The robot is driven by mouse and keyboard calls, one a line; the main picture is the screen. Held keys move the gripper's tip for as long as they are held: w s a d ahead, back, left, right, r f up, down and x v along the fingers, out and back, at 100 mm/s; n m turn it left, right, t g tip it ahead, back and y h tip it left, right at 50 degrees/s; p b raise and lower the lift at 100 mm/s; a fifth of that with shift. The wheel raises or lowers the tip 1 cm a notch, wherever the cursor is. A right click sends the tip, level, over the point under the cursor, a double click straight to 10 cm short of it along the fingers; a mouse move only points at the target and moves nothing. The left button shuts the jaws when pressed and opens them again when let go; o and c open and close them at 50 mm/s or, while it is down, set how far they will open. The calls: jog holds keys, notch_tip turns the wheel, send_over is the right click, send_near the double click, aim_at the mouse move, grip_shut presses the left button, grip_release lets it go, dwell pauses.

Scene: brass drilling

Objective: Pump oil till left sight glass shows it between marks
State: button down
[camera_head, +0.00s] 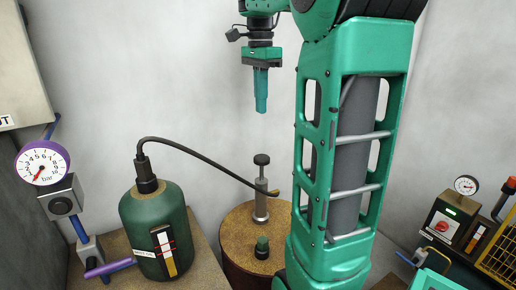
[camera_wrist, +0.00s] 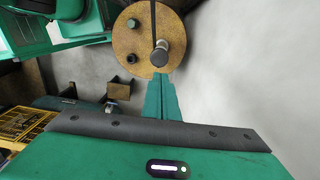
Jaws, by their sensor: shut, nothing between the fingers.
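The hand pump (camera_head: 261,200) stands upright on the brown drum (camera_head: 238,222), its black knob (camera_head: 262,159) raised on a short rod. My gripper (camera_head: 261,112) is shut and empty, pointing down, well above the knob and apart from it. In the wrist view the shut fingers (camera_wrist: 161,80) show just below the pump knob (camera_wrist: 160,48). The green oil tank (camera_head: 140,215) stands left of the drum. Its sight glass (camera_head: 165,251) has red marks and looks pale above, amber low down; the exact oil level is too small to tell.
A black hose (camera_head: 205,160) arches from the tank top to the pump's spout. A dark cap (camera_head: 262,247) sits on the drum. A pressure gauge (camera_head: 42,163) and purple lever (camera_head: 110,268) are at left. A control box (camera_head: 447,222) is at right. The space around my gripper is clear.

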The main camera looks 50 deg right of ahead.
aim_at(261, 157)
jog(key=f, duration=1.4)
jog(key=shift+s, duration=0.25)
notch_tip(261, 157, down, 5)
jog(key=shift+s+a+f, duration=0.1)
notch_tip(261, 157, up, 14)
jog(key=shift+w+r, duration=0.25)
jog(key=shift+w, duration=0.2)
dwell(0.4)
dwell(1.5)
